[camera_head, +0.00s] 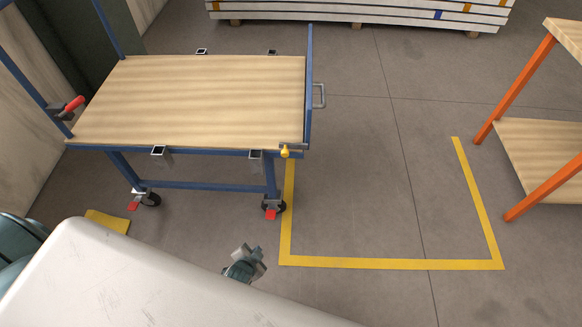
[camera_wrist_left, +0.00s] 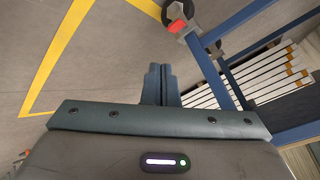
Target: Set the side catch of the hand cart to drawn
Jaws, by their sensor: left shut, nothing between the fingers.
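The hand cart (camera_head: 190,95) has a wooden deck and a blue frame, and stands at the upper left. A side catch with a yellow knob (camera_head: 285,152) sits at the near right corner of its deck edge. Whether the catch is drawn is too small to tell. My left gripper (camera_head: 243,262) is below and left of the knob, in front of the cart and apart from it. In the left wrist view its fingers (camera_wrist_left: 160,85) are together with nothing between them. That view shows the cart's blue frame (camera_wrist_left: 211,75) but not the knob. My right gripper is not in view.
Casters with red tabs (camera_head: 270,214) stand under the cart. A red-handled part (camera_head: 73,104) is at its left post. Yellow floor tape (camera_head: 390,264) marks a clear area to the right. An orange-legged wooden table (camera_head: 540,150) stands at right. White boards (camera_head: 360,12) lie at the back.

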